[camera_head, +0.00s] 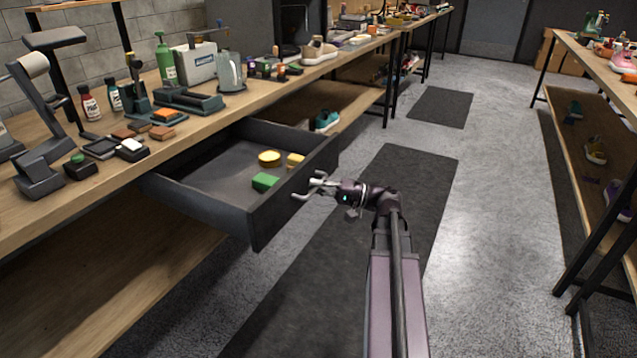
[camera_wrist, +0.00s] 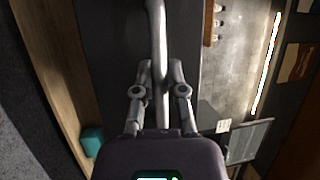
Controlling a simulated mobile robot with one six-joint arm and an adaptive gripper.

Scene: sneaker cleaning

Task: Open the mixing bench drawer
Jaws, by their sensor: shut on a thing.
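The dark grey drawer (camera_head: 216,210) of the mixing bench (camera_head: 200,135) is pulled well out in the head view. Inside it lie a green block (camera_head: 265,182), a round yellow sponge (camera_head: 269,158) and a yellow block (camera_head: 295,160). My gripper (camera_head: 312,187) is at the drawer's front face, on its right side in the picture. In the wrist view my gripper (camera_wrist: 160,80) is shut on the grey bar handle (camera_wrist: 157,30), which runs between its fingers. The dark drawer front (camera_wrist: 112,50) lies behind the handle.
Bottles, brushes, a kettle (camera_head: 231,72) and a white box (camera_head: 195,63) stand on the bench top. A shoe (camera_head: 326,121) sits on the lower shelf beyond the drawer. A shelf table (camera_head: 600,130) stands at the right. The floor mat (camera_head: 420,170) and aisle around my arm are clear.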

